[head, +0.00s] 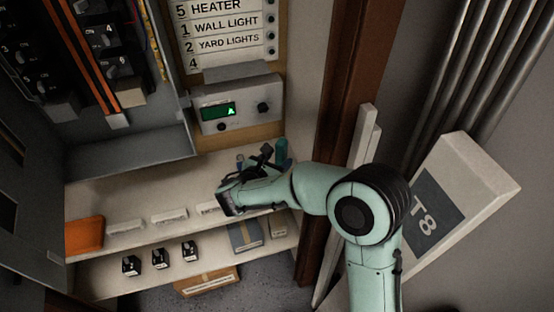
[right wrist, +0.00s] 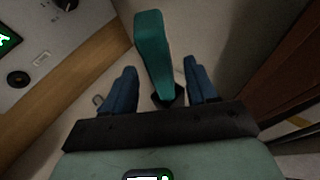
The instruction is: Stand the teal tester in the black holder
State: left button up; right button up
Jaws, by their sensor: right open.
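The teal tester (right wrist: 153,55) shows in the right wrist view between the two blue fingers of my right gripper (right wrist: 160,72), with a gap on each side. Its lower end meets a small black piece that looks like the black holder (right wrist: 172,98); the tester appears to stand in it. In the head view the tester (head: 282,149) stands near the right end of the upper shelf, just beyond my right gripper (head: 262,158). My right gripper is open and not closed on the tester. The holder is hidden in the head view. My left gripper is not in view.
The upper shelf (head: 120,194) bears an orange box (head: 84,236) at left and several white pieces. A grey panel with a green display (head: 219,110) is on the wall behind. A brown wooden post (head: 345,100) stands close on the right. Small black blocks (head: 160,259) sit on the lower shelf.

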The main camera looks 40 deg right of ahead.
jog(key=v, duration=1.3)
jog(key=shift+d, duration=0.1)
dwell(0.4)
